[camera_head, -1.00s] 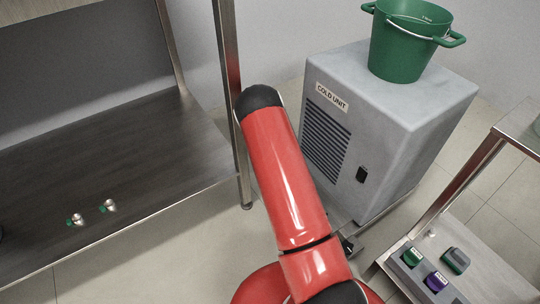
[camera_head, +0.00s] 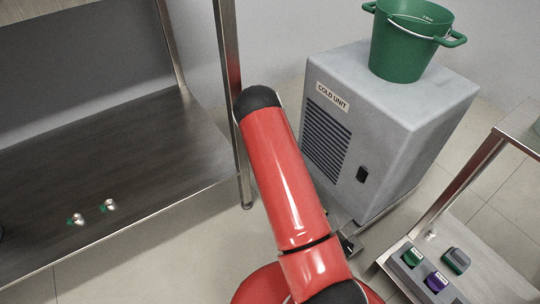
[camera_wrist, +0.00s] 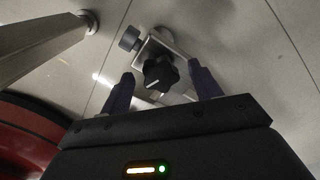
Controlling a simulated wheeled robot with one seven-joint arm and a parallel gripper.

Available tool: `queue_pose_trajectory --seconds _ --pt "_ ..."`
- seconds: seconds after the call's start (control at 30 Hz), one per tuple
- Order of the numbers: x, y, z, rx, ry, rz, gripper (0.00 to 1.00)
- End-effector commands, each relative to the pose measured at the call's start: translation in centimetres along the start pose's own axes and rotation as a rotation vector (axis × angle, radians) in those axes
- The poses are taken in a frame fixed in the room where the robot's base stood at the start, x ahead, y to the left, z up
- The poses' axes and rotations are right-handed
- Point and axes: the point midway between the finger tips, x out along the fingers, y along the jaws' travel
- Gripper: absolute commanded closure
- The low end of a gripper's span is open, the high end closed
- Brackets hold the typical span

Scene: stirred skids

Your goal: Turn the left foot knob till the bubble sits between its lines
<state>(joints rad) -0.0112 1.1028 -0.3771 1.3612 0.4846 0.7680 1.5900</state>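A black lobed knob (camera_wrist: 160,72) with a white pointer line sits on a metal bracket (camera_wrist: 165,43) in the wrist view. My gripper (camera_wrist: 161,69) is open. Its two dark purple fingers stand on either side of the knob, with gaps visible between them and it. The grey cold unit (camera_head: 385,120) stands on a low metal skid in the head view, where a small part of the bracket (camera_head: 348,243) shows beside my red arm. My arm hides my gripper in the head view. I cannot make out a bubble or its lines in either view.
A green bucket (camera_head: 408,42) stands on the cold unit. A dark shelf (camera_head: 110,180) with two small fittings is at left. A metal leg (camera_wrist: 45,47) shows left in the wrist view.

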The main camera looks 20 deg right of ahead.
Motion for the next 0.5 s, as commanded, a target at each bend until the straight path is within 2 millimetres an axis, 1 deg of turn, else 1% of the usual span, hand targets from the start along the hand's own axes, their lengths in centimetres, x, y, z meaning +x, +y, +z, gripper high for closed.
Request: queue_pose_trajectory --seconds 0.17,0.23,0.37,0.5 --pt "-0.2 0.0 -0.1 0.0 0.001 0.0 0.37" --pt "-0.7 0.0 -0.1 0.0 0.0 -0.001 0.37" --pt "-2.7 -0.1 0.0 0.0 0.0 -0.002 0.37" --pt "-5.2 -0.1 0.0 0.0 0.0 -0.002 0.37"
